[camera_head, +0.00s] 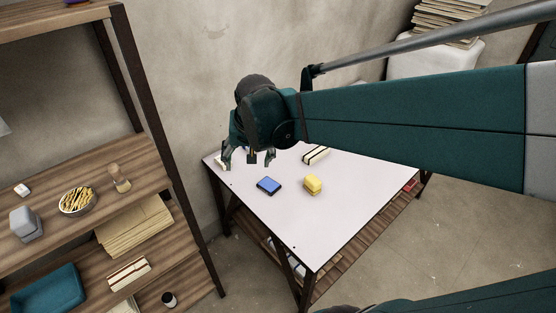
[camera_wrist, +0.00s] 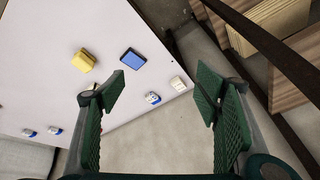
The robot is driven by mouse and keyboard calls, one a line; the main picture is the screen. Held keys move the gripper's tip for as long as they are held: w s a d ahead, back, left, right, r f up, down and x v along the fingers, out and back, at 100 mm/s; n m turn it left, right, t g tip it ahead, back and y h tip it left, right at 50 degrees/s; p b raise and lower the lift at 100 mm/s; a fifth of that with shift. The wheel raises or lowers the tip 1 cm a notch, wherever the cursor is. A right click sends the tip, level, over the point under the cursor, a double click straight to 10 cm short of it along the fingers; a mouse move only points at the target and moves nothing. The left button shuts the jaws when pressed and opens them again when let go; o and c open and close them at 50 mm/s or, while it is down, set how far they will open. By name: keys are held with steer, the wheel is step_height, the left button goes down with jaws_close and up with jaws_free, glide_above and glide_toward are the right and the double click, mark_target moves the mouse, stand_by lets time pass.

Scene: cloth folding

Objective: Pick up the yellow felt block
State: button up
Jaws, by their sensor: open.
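The yellow felt block (camera_head: 312,185) lies on the white table (camera_head: 310,235), right of a flat blue item (camera_head: 268,185). In the wrist view the yellow block (camera_wrist: 83,61) is at the upper left, outside the space between my fingers, with the blue item (camera_wrist: 133,59) beside it. My gripper (camera_head: 249,157) hangs over the far left part of the table, to the left of the block and apart from it. In the wrist view my gripper (camera_wrist: 157,100) has its two green padded fingers wide apart with nothing between them.
A striped item (camera_head: 316,155) lies near the table's back edge. Small blue-and-white items (camera_wrist: 153,98) and a pale piece (camera_wrist: 178,83) show near the table edge. A wooden shelf (camera_head: 80,185) with bowl, jar and trays stands left. The table's front is clear.

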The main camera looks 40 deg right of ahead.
steer(key=w+d+f+m+g+b, duration=0.1)
steer(key=w+d+f+m, duration=0.15)
steer(key=d+f, duration=0.45)
steer(key=w+d+f+m+g+b, duration=0.1)
steer(key=d+f+m, duration=0.3)
steer(key=d, duration=0.6)
steer(key=m+g+y+b, duration=0.1)
steer(key=m+g+b, duration=0.1)
steer(key=m, duration=0.3)
glide_above(313, 179)
steer(key=f, duration=1.4)
steer(key=shift+w+a+f, duration=0.2)
steer(key=shift+w+a, duration=0.05)
steer(key=shift+s+d+f, duration=0.2)
steer(key=shift+d+f, duration=0.1)
steer(key=shift+f+b, duration=0.4)
steer(key=shift+f, duration=0.9)
steer(key=shift+f, duration=0.1)
steer(key=shift+f+b, duration=0.8)
steer(key=shift+f, duration=1.7)
